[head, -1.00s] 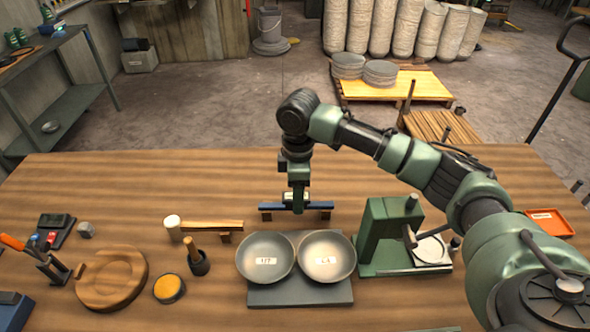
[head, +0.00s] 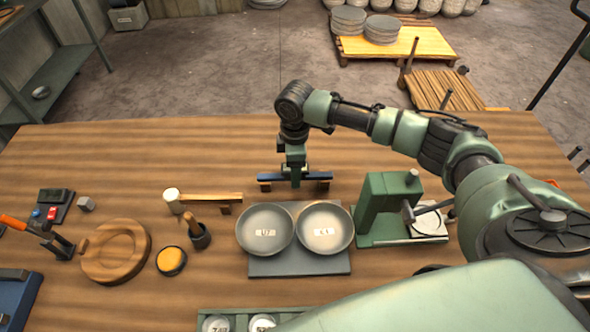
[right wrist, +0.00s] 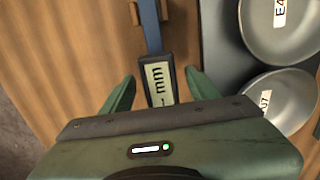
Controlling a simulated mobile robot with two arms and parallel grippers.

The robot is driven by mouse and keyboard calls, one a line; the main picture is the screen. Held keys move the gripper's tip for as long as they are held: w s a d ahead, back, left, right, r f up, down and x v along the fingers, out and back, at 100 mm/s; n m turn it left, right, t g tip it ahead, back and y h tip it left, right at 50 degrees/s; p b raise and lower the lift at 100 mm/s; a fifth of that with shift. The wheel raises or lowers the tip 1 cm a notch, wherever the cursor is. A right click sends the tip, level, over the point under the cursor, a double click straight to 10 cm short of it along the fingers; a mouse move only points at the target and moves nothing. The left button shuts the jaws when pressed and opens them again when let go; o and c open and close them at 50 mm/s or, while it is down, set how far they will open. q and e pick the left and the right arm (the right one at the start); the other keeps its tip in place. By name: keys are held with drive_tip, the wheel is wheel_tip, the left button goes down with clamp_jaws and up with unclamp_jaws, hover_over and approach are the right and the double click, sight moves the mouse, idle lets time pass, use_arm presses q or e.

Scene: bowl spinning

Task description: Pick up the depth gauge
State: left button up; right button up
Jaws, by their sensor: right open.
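The depth gauge is a blue bar (head: 317,177) lying across two small wooden rests behind the two bowls. In the right wrist view its dark display block (right wrist: 158,80), marked "mm", lies between my fingers. My right gripper (head: 294,184) is over the middle of the bar and hides that part in the head view. In the right wrist view my right gripper (right wrist: 160,78) is open, one finger on each side of the display block, with gaps showing. My left gripper is not in view.
Two grey bowls (head: 265,229) sit on a grey plate just in front of the gauge. A green press-like stand (head: 380,205) is at the right. A green tray (head: 240,313) is at the front edge.

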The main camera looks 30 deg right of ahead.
clamp_jaws()
drive_tip(key=shift+r, duration=0.1)
